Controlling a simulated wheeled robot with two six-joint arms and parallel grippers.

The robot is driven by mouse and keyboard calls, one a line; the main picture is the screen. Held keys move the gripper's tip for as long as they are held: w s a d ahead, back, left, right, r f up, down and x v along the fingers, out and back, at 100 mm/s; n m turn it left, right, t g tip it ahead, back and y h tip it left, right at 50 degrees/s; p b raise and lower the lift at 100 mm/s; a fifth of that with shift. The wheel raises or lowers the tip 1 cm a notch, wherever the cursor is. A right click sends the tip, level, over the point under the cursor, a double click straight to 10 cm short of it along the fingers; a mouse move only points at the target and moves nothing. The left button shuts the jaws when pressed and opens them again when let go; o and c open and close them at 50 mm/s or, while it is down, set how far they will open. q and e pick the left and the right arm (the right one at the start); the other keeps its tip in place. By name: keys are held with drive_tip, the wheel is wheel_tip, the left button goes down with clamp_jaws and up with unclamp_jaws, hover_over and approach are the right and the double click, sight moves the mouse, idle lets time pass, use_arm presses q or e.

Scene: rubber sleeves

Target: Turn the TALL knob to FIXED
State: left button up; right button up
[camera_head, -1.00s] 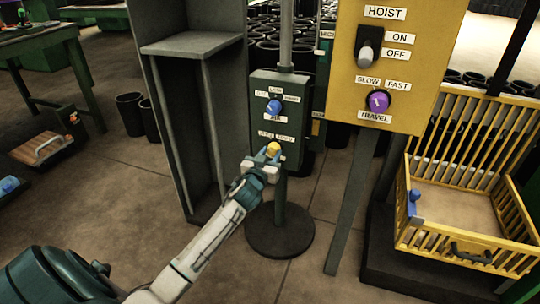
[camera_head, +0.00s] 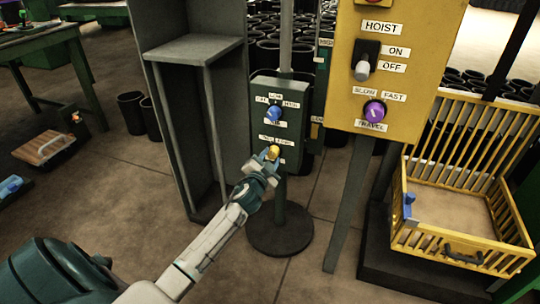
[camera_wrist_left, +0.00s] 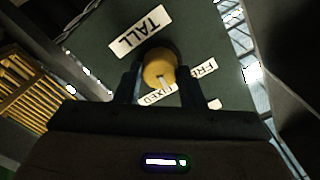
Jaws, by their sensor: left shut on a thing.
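The yellow knob (camera_head: 272,152) is low on a dark green post-mounted box (camera_head: 261,88). My left gripper (camera_head: 268,159) reaches it from the front and is shut on it. In the left wrist view the fingers (camera_wrist_left: 157,82) stand on both sides of the yellow knob (camera_wrist_left: 158,64). The TALL label (camera_wrist_left: 141,32) is beside the knob. The FIXED label (camera_wrist_left: 160,94) and the partly hidden FREE label (camera_wrist_left: 203,70) are on its other side. The knob's pale pointer mark is toward the FIXED label. My right gripper is not in view.
A blue knob (camera_head: 273,113) with labels is above on the same box. A yellow HOIST panel (camera_head: 410,65) with a lever and a purple knob (camera_head: 374,110) stands to the right. A dark shelf frame (camera_head: 190,47) is close on the left. A yellow crate (camera_head: 455,238) is at right.

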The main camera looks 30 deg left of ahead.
use_arm(q)
drive_tip(key=shift+m+p, duration=0.7)
drive_tip(key=shift+m, duration=1.3)
drive_tip(key=o, duration=1)
drive_tip(key=v, duration=1)
drive_tip(key=shift+s, duration=0.4)
